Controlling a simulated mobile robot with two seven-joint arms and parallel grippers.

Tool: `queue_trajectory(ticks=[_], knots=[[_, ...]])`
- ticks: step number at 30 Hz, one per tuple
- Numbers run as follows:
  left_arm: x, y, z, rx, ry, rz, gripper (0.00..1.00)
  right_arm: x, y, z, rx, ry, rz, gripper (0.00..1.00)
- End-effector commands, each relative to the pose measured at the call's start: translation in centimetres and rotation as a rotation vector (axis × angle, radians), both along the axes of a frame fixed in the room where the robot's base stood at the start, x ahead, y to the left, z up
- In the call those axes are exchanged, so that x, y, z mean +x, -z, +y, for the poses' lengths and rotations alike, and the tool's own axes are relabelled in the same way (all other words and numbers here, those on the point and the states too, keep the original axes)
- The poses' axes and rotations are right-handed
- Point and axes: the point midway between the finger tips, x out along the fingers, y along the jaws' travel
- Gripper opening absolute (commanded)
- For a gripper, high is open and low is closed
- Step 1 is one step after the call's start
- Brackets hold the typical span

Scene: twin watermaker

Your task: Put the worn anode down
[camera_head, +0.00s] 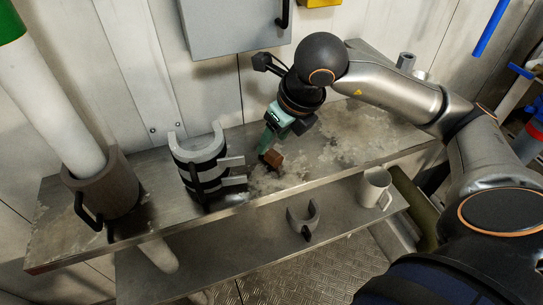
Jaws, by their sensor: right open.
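The worn anode looks to be the small reddish-brown block (273,158) on the upper metal shelf (345,140). My right gripper (266,144) points down at it from just behind, with its greenish fingers at or very near the block. The gripper is open; whether a finger touches the block cannot be told. My left gripper is not in view.
A grey clamp stack (203,165) with black bands stands left of the block. A brown sleeve (108,188) holds a white pipe (45,100) further left. A half-ring clamp (303,217) and a mug (374,188) sit on the lower shelf. The upper shelf's right part is mostly clear.

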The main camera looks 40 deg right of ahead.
Motion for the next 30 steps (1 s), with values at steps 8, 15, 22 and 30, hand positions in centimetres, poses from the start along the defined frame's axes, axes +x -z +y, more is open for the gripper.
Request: queue_trajectory(ticks=[8,15,22,30], knots=[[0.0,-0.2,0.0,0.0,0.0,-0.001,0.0,1.5,2.5,-0.1,0.001,0.001,0.005,0.56],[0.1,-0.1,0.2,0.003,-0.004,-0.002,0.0,2.7,5.0,0.0,0.002,-0.001,0.002,0.56],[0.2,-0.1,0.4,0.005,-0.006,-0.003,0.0,2.8,5.0,0.0,0.001,-0.001,0.0,0.56],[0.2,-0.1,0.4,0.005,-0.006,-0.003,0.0,2.7,5.0,0.0,0.001,-0.001,0.0,0.27]])
